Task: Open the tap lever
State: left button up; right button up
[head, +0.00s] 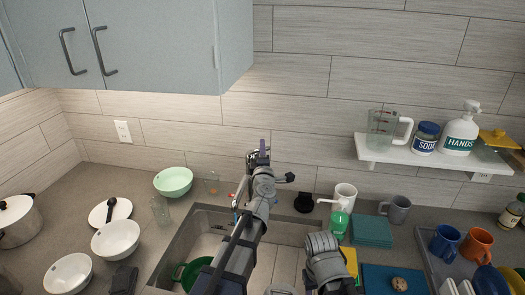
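My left gripper (259,156) is raised in front of the tiled wall above the back edge of the sink, pointing away from me. Its fingers are small and seen from behind, so I cannot tell whether they are open or shut. I cannot make out the tap or its lever clearly; my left arm covers the middle of the sink's back edge. Small red and blue bits show just left of the arm. Part of my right arm shows at the bottom centre-right, but its gripper is not in view.
The sink (180,240) holds a green pan (190,272). A green bowl (173,182) and a glass (160,211) stand left. A black object (303,202), a white jug (344,196) and a grey mug (397,208) stand right. A wall shelf (425,156) and cabinet (160,45) are above.

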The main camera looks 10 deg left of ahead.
pick_arm(q)
grip_shut()
dwell(1.1)
